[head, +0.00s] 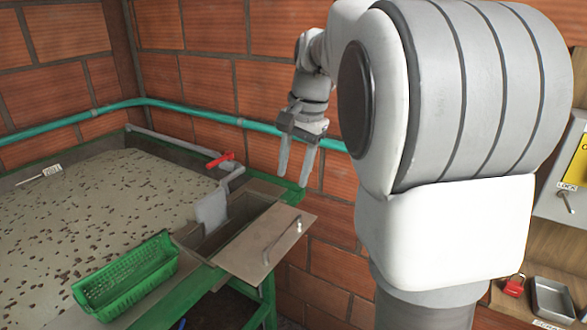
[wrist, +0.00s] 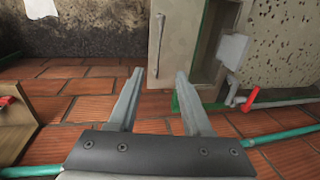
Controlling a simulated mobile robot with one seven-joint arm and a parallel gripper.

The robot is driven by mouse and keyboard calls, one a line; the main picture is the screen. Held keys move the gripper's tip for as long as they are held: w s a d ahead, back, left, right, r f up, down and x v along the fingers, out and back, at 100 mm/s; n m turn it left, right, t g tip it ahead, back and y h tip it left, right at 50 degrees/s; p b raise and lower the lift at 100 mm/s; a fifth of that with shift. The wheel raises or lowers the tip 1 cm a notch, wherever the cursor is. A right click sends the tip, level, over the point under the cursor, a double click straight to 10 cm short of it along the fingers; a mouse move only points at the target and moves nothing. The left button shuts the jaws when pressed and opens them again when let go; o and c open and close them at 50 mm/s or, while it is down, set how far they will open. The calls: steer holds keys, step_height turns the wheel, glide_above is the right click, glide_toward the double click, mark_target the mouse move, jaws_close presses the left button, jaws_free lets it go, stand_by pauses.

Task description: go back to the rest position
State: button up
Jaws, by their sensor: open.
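My gripper (head: 295,160) hangs in the air in the head view, fingers pointing down, beside the far right corner of the green-framed tank. Its two fingers are apart with nothing between them. In the wrist view my gripper (wrist: 155,100) also shows open and empty, with brick floor or wall beyond the fingertips. My arm fills the right half of the head view and hides what lies behind it.
A tank (head: 95,195) holds murky liquid with brown bits. A green basket (head: 125,275), a red-handled valve (head: 220,160), a grey gate plate (head: 211,208) and a handled lid (head: 265,240) are at its right end. A teal pipe (head: 190,107) runs along the brick wall. A red padlock (head: 514,286) and metal tray (head: 552,298) are lower right.

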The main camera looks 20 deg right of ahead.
steer(key=s+a+f+n+t, duration=0.1)
steer(key=s+a+n, duration=0.1)
steer(key=s, duration=0.5)
steer(key=s+a+f+n+t, duration=0.1)
steer(key=s+a+f+n, duration=0.1)
steer(key=s+n, duration=0.3)
steer(key=s+a+f+n+t+h, duration=0.1)
steer(key=s+a+n, duration=0.2)
steer(key=s, duration=0.7)
steer(key=shift+a+f+n+t, duration=0.3)
steer(key=shift+a+n+t, duration=0.1)
steer(key=shift+a, duration=0.35)
